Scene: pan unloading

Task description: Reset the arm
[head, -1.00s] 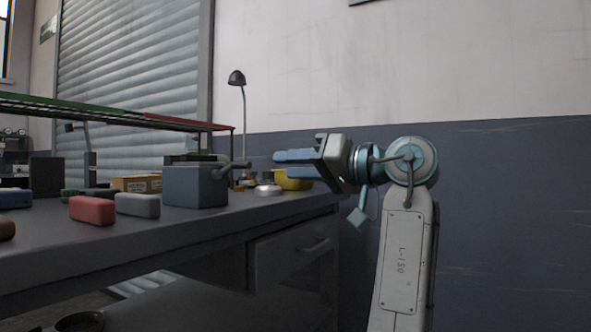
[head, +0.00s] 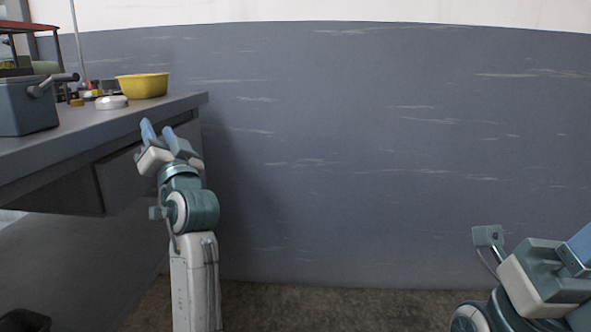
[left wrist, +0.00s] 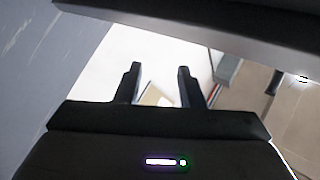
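My left gripper (head: 158,130) is upright in the head view, in front of the front right corner of the table. Its two blue fingers stand apart with nothing between them. In the left wrist view my left gripper (left wrist: 157,80) also shows two dark fingers spread and empty. My right gripper (head: 578,250) is at the lower right of the head view. It is cut off by the frame edge, so its opening and anything it holds are hidden.
The grey table (head: 120,118) is at the left, with a yellow bowl (head: 142,86), a pale round object (head: 111,102) and a blue-grey pan-like box with a handle (head: 25,108) on it. The floor (head: 330,305) and wall (head: 380,150) between my arms are clear.

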